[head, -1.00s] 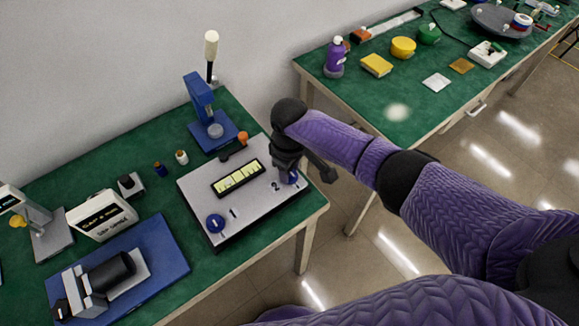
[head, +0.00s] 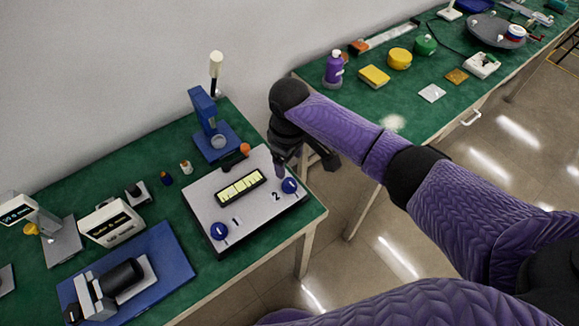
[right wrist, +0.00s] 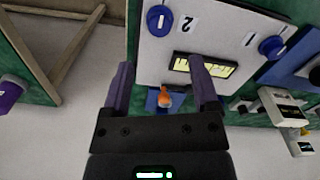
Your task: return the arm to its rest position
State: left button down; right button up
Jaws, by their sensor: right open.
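My right gripper (head: 303,164) is open and empty, just off the right edge of the grey pump panel. In the right wrist view its two purple fingers (right wrist: 160,64) stand wide apart with nothing held between them. The panel (head: 235,222) carries a blue knob marked 1 (head: 219,230), a blue knob marked 2 (head: 289,186) and a display with yellow bars (head: 241,186). In the right wrist view knob 2 (right wrist: 158,18) is clear of the fingers, and one finger overlaps the display's edge. My left gripper is out of view.
A blue press (head: 208,125) and an orange knob (head: 245,149) lie close behind the panel. A second green table (head: 390,95) with a purple bottle (head: 334,68) and yellow blocks stands to the right. Open floor (head: 370,265) lies between and in front.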

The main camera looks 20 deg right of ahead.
jog(key=shift+r, duration=0.85)
jog(key=shift+s+f, duration=0.1)
